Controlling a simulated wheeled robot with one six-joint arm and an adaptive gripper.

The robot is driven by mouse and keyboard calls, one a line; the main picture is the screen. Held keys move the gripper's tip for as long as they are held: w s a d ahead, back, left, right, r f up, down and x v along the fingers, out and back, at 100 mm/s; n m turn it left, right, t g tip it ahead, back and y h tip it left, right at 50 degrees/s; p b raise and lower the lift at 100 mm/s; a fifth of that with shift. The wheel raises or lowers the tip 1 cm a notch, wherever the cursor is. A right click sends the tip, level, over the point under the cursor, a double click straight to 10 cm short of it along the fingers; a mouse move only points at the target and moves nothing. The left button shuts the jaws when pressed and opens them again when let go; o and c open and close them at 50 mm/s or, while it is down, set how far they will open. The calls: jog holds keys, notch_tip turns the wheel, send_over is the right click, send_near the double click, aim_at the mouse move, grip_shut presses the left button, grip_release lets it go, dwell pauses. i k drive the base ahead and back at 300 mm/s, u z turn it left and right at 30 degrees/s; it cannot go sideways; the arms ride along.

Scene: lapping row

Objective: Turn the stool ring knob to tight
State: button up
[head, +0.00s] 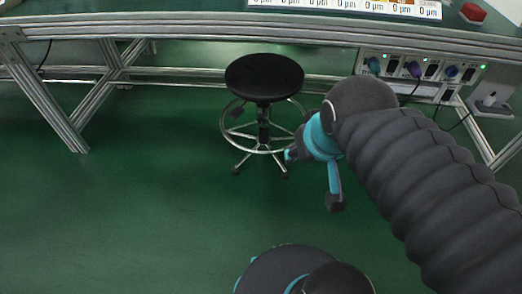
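A round black stool (264,76) stands on the green floor in front of the bench. Its chrome foot ring (234,139) circles the dark central column (263,130). The ring knob cannot be told apart from the dark parts around the column at this size, so its setting cannot be read. My gripper (313,179) is to the right of the stool, with its two dark-tipped fingers spread apart and nothing seen between them. One finger shows close to the ring's right side; I cannot tell whether it touches.
The bench frame (70,127) has slanted metal legs at left and right. A socket panel (420,70) with plugs and cables hangs under the bench at right. A red block (473,12) lies on the bench top. The floor (130,210) is clear at left and in front.

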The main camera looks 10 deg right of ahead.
aim_at(262, 119)
jog(key=z, duration=0.6)
jog(key=i, duration=0.35)
jog(key=z, duration=0.45)
